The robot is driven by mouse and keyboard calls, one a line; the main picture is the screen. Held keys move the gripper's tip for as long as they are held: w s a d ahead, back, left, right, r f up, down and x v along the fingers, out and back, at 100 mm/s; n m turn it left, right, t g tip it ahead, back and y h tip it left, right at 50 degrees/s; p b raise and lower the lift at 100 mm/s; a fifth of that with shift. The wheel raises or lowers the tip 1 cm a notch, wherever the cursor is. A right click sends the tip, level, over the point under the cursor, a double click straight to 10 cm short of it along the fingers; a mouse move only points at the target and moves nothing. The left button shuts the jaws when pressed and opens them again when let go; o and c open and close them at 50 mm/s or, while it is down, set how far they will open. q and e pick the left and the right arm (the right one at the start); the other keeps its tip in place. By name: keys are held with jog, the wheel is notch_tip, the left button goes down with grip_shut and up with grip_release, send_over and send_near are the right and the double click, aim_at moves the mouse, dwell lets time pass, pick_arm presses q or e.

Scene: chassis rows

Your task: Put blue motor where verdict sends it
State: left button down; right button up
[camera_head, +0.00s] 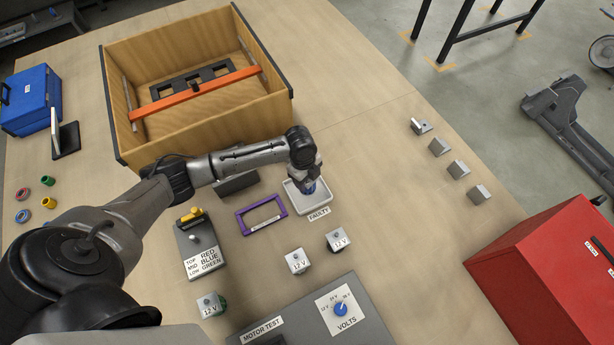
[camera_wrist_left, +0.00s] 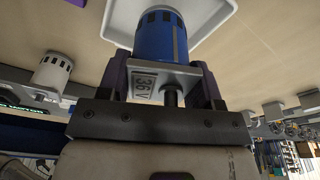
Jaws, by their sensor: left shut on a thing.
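The blue motor (camera_head: 310,187) is in my left gripper (camera_head: 307,178), at the white tray labelled FAULTY (camera_head: 323,209). In the left wrist view, the blue motor (camera_wrist_left: 160,38) shows its 36 V plate between the shut fingers of my left gripper (camera_wrist_left: 165,82), with the white tray (camera_wrist_left: 226,14) behind it. I cannot tell whether the motor touches the tray floor. The purple frame (camera_head: 242,223) lies flat and empty left of the tray. The MOTOR TEST box (camera_head: 372,315) has a blue VOLTS dial (camera_head: 340,309). My right gripper is out of view.
Other motors (camera_head: 338,240), (camera_head: 297,261) and (camera_head: 211,304) stand near the test box. A selector box (camera_head: 205,262) lists TOP RED, MID BLUE, LOW GREEN. A wooden crate (camera_head: 200,130) stands behind my arm. A red cabinet (camera_head: 535,270) stands right.

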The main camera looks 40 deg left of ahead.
pick_arm(q)
jog(key=shift+f+b, duration=0.5)
jog(key=shift+f, duration=0.9)
jog(key=shift+c, duration=2.3)
grip_release()
jog(key=shift+o, duration=1.3)
jog(key=shift+f, duration=0.15)
jog(key=r, duration=0.4)
jog(key=a+r+p, duration=0.1)
jog(key=r, duration=0.4)
jog(key=a+r, duration=0.1)
jog(key=r, duration=0.4)
jog(key=shift+p, duration=0.4)
jog(key=shift+f, duration=0.1)
